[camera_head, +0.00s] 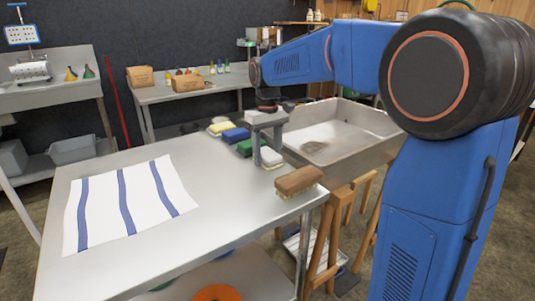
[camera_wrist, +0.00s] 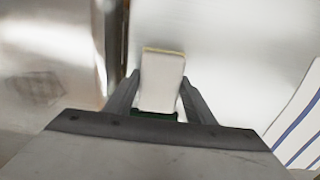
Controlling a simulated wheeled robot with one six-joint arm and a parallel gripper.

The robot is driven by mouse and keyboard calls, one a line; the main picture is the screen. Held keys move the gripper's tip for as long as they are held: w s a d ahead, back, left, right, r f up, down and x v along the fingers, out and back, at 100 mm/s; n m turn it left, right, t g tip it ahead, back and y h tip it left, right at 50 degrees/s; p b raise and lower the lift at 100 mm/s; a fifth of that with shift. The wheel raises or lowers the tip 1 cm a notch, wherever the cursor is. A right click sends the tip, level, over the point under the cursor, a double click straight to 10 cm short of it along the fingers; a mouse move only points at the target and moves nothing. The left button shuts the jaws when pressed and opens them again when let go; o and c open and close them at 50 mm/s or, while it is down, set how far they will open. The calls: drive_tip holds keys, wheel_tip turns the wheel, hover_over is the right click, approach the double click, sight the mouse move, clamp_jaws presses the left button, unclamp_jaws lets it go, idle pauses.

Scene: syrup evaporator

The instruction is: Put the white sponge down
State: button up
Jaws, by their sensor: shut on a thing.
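The white sponge (camera_head: 271,158) is a small block with a yellowish edge, low over the near right part of the steel table (camera_head: 150,240). It also shows in the wrist view (camera_wrist: 162,82), upright between the two fingers. My gripper (camera_head: 268,150) points down and is shut on it. In the wrist view my gripper (camera_wrist: 160,100) has a dark finger on each side of the sponge. I cannot tell whether the sponge touches the table.
A green sponge (camera_head: 246,148), a blue one (camera_head: 236,135) and a yellow one (camera_head: 221,127) lie behind it in a row. A brown brush (camera_head: 299,180) lies in front, near the table edge. A striped cloth (camera_head: 105,210) lies left. A steel pan (camera_head: 340,135) stands right.

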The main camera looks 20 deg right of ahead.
sight(268, 153)
drive_tip(key=o, duration=1.1)
wheel_tip(268, 153, up, 12)
drive_tip(key=shift+r, duration=0.1)
